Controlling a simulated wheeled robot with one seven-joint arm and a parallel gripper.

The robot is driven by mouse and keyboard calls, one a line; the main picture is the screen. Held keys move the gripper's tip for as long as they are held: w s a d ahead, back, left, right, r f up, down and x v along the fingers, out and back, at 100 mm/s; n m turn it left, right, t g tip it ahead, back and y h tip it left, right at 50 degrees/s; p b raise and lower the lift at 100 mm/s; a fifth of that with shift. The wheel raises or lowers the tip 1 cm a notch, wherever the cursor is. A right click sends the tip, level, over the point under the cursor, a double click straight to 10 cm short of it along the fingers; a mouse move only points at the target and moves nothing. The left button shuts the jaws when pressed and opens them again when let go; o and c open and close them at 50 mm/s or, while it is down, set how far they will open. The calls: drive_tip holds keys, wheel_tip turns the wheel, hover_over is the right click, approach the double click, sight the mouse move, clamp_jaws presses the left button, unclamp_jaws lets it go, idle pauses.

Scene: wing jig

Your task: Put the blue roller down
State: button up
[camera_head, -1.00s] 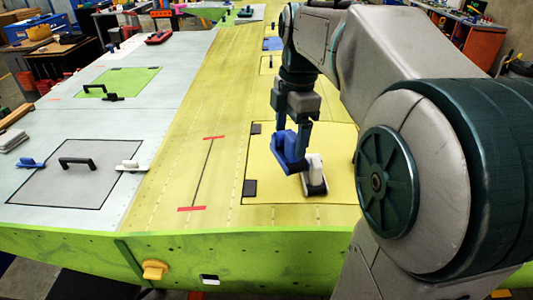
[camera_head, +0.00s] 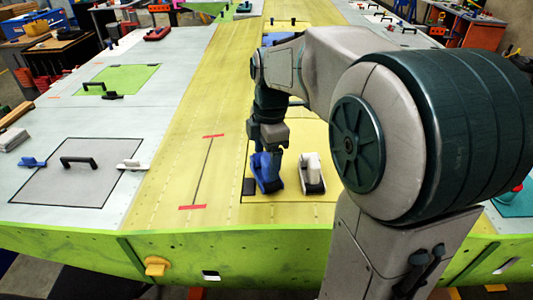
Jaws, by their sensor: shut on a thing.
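My gripper (camera_head: 268,155) points down over the yellow square panel (camera_head: 290,210) and is shut on the blue roller (camera_head: 266,176). The blue roller is upright, with a dark underside. It is at or just above the panel's front left part; I cannot tell whether it touches. A similar white tool (camera_head: 312,172) stands on the panel just to the right, with a small space between them. My arm hides the panel's right side.
Two red tape strips joined by a dark line (camera_head: 203,172) mark the yellow surface further left. A grey panel (camera_head: 76,185) with a black handle (camera_head: 78,162) is at the left. The green front edge (camera_head: 220,240) borders the wing.

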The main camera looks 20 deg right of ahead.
drive_tip(key=shift+f+b, duration=0.3)
drive_tip(key=shift+f, duration=0.15)
drive_tip(key=o, duration=1.1)
drive_tip(key=shift+r, duration=0.1)
drive_tip(key=shift+r+p, duration=0.45)
drive_tip(key=shift+p, duration=0.05)
wheel_tip(320, 180, up, 12)
drive_tip(key=s+f+m+t, duration=0.1)
drive_tip(key=s+f+m, duration=0.3)
drive_tip(key=m, duration=0.2)
drive_tip(key=s+f+m+t, duration=0.1)
drive_tip(key=s+f+m, duration=0.4)
drive_tip(key=m, duration=0.1)
drive_tip(key=s+f+m+t+b, duration=0.1)
drive_tip(key=s+f+m, duration=0.3)
drive_tip(key=s+m, duration=0.1)
drive_tip(key=shift+s+a+f+m+t+h, duration=0.1)
drive_tip(key=shift+s+f+m+t+h, duration=0.2)
drive_tip(key=shift+f+m, duration=0.1)
drive_tip(key=shift+s+f+m, duration=0.25)
drive_tip(key=shift+f+m, duration=0.25)
